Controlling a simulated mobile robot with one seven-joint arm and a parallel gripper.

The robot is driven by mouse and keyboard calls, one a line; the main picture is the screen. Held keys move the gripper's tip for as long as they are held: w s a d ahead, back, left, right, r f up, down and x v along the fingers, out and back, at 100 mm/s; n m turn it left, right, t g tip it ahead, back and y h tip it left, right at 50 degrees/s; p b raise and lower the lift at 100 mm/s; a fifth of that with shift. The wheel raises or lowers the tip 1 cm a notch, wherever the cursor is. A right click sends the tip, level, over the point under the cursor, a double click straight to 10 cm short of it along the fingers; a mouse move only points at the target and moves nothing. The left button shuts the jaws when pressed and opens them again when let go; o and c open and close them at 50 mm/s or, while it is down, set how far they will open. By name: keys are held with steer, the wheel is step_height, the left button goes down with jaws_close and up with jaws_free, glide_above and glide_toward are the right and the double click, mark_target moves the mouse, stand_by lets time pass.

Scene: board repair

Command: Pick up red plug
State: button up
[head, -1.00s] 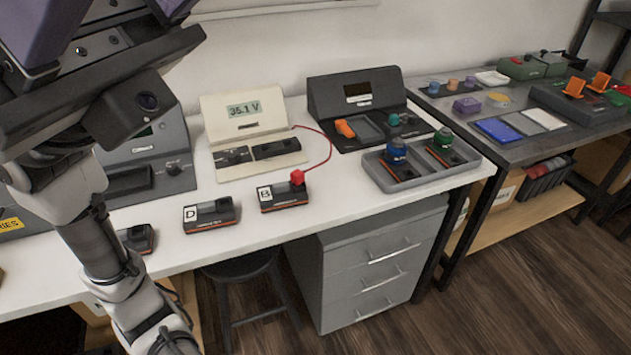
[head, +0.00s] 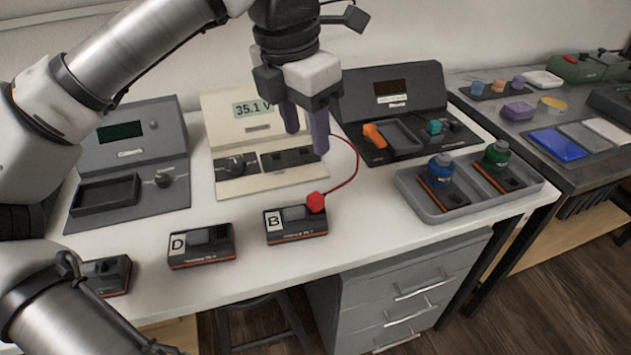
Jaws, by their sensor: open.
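The red plug (head: 316,202) sits on the right end of the top of the small black module marked B (head: 296,225). A thin red cable (head: 354,165) curves from the plug up and back toward the cream meter. My gripper (head: 307,145) points down with its two purple fingers apart and nothing between them. In the picture it is above the plug and in front of the cream meter (head: 238,108), whose display reads 35.1 V. The fingers are apart from the plug.
A module marked D (head: 201,246) stands left of B, and another module (head: 107,274) is further left. A grey tray (head: 480,202) with blue-topped and green-topped modules is at the right. Dark devices stand at the back left (head: 130,160) and back right (head: 395,105). White tabletop is clear around B.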

mark_target(315, 196)
steer(key=f, duration=0.4)
steer(key=d+f+b, duration=0.1)
steer(key=f, duration=0.4)
steer(key=w+f, duration=0.1)
steer(key=f, duration=0.3)
steer(key=shift+d+f, duration=0.15)
steer(key=shift+f, duration=0.25)
jaws_close()
steer(key=shift+r, duration=0.2)
step_height(315, 196, up, 20)
steer(key=p, duration=0.2)
steer(key=shift+f, duration=0.1)
